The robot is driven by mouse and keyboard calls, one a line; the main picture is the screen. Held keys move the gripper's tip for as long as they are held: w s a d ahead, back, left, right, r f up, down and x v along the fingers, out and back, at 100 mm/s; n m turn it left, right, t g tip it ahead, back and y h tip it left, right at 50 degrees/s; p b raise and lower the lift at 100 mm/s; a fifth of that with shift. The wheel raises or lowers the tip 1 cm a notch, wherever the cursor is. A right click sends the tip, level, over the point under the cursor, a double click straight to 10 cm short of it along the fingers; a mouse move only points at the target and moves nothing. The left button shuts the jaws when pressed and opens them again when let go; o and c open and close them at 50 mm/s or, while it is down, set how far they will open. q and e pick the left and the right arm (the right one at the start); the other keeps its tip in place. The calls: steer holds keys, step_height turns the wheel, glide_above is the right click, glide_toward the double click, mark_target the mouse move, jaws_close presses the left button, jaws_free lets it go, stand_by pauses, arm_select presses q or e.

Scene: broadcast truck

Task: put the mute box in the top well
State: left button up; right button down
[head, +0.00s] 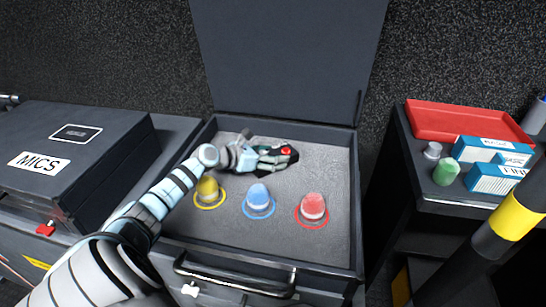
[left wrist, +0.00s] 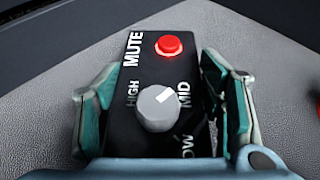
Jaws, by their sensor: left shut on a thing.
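The mute box (left wrist: 150,70) is black, with white lettering, a red button and a grey knob. My left gripper (left wrist: 160,105) is shut on it, one teal-padded finger along each side. In the head view the mute box (head: 290,152) shows mostly by its red button, over the back part of the grey tray in the open case. My left gripper (head: 268,160) reaches in from the left and hides part of it. I cannot make out a top well; the box and gripper may cover it. My right gripper is not in view.
In the tray (head: 335,165) stand a yellow cone (head: 208,189), a blue cone (head: 258,197) and a red cone (head: 313,206), each ringed in its colour. A MICS case (head: 90,145) is left. A side table with a red tray (head: 450,120) is right, behind a black-and-yellow bar (head: 513,218).

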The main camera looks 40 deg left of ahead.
arm_select(q)
steer(key=o, duration=1.1)
steer(key=shift+o, duration=1.3)
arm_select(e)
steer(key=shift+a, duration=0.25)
arm_select(q)
steer(key=shift+s+r, duration=0.2)
steer(key=p+v, duration=0.3)
steer(key=v, duration=0.3)
steer(key=shift+s+a+r, duration=0.1)
steer(key=shift+s+a, duration=0.1)
steer(key=shift+s, duration=0.1)
steer(key=p+v, duration=0.4)
steer(key=p, duration=0.1)
steer(key=shift+r, duration=0.2)
steer(key=shift+s+p, duration=0.4)
steer(key=shift+f, duration=0.1)
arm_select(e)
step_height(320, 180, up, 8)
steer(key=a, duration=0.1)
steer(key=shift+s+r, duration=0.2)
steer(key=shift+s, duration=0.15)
